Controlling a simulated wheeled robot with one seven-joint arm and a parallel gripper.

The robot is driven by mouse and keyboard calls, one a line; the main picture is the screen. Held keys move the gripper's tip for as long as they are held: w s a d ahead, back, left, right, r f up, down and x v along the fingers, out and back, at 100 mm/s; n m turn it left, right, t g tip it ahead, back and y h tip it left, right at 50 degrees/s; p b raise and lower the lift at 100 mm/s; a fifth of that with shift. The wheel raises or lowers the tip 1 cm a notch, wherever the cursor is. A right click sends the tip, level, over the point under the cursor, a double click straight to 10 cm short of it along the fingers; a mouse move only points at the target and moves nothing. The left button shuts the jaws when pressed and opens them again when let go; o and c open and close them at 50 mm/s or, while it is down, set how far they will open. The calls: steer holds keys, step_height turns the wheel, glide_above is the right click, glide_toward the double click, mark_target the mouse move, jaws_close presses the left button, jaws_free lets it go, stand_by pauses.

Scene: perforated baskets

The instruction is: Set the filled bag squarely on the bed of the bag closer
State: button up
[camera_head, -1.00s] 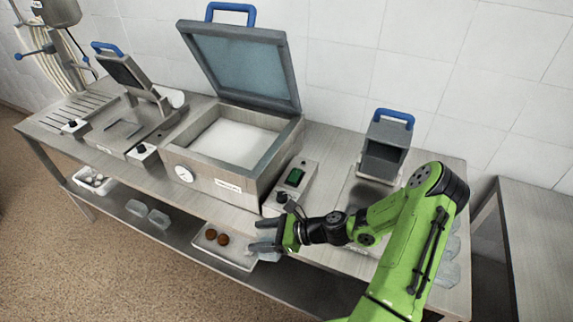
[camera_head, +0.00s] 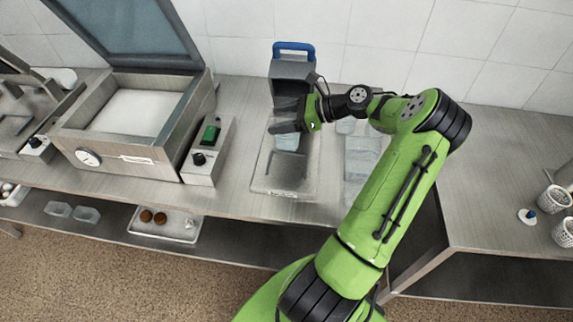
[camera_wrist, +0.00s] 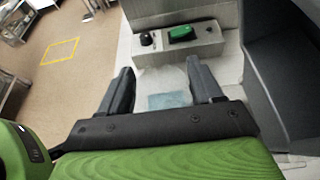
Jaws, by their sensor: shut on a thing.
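The bag closer stands on the bench in the head view, with a grey head and blue handle (camera_head: 293,68) at the back and a flat pale bed (camera_head: 262,178) in front. My gripper (camera_head: 279,116) is over the back part of the bed, just in front of the grey head. It is shut on the filled bag (camera_head: 287,143), a translucent pale-blue bag below the fingers. The bag also shows between the fingers (camera_wrist: 161,72) in the wrist view, as a bluish patch (camera_wrist: 168,100). Whether the bag touches the bed cannot be told.
A large lidded machine (camera_head: 125,120) and a control box with a green switch (camera_head: 209,135) stand left of the bed. Clear bags or trays (camera_head: 361,160) lie to its right. A lower shelf holds a white tray (camera_head: 165,232). White perforated baskets (camera_head: 553,199) stand far right.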

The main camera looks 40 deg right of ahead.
mark_target(281, 145)
step_height(281, 145, down, 10)
steer(key=shift+r+b, duration=0.1)
steer(key=shift+b, duration=0.8)
steer(key=o, duration=1.6)
